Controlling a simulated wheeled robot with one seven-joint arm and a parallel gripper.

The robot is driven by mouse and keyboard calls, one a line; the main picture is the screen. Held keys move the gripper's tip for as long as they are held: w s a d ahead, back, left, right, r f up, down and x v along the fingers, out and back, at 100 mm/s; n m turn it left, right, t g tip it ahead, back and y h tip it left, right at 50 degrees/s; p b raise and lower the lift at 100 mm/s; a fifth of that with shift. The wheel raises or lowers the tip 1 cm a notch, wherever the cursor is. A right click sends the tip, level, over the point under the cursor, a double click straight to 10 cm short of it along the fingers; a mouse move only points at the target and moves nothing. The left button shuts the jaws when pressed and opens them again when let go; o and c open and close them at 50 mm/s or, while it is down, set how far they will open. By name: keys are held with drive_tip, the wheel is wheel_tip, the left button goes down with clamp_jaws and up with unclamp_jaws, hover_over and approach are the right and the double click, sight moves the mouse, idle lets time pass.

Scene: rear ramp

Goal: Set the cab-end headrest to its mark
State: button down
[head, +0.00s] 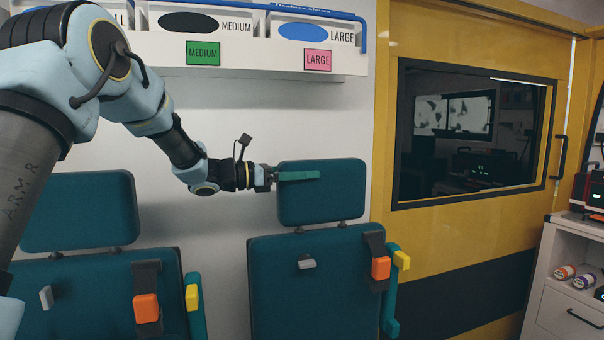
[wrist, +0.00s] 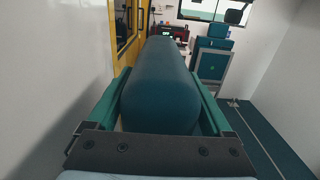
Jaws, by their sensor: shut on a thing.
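The cab-end headrest (head: 325,200) is a dark teal pad above the right-hand seat back (head: 285,290), beside the yellow door. A narrow gap shows between pad and seat back, with short posts in it. My gripper (head: 298,175) reaches in from the left, with one green finger lying across the upper front of the pad. In the wrist view, the headrest (wrist: 160,85) fills the space between the two green fingers of my gripper (wrist: 160,78), one along each face. The gripper is shut on it. I cannot make out a height mark.
A second headrest (head: 80,210) and seat stand at the left. Glove boxes (head: 255,30) hang on the wall above. The yellow door (head: 470,240) with its dark window is to the right.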

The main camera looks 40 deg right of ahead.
wheel_tip(320, 180, up, 11)
drive_tip(key=p, duration=0.3)
drive_tip(key=shift+f+p, duration=0.15)
drive_tip(key=shift+p, duration=0.25)
drive_tip(key=shift+c, duration=0.2)
unclamp_jaws()
drive_tip(key=shift+o, duration=0.2)
drive_tip(key=shift+f, duration=0.1)
drive_tip(key=shift+w+a+f, duration=0.1)
drive_tip(key=shift+a+f, duration=0.05)
drive_tip(key=shift+a, duration=0.1)
drive_tip(key=b+v, duration=0.3)
drive_tip(key=v, duration=0.7)
drive_tip(key=shift+a, duration=0.15)
drive_tip(key=shift+a, duration=0.1)
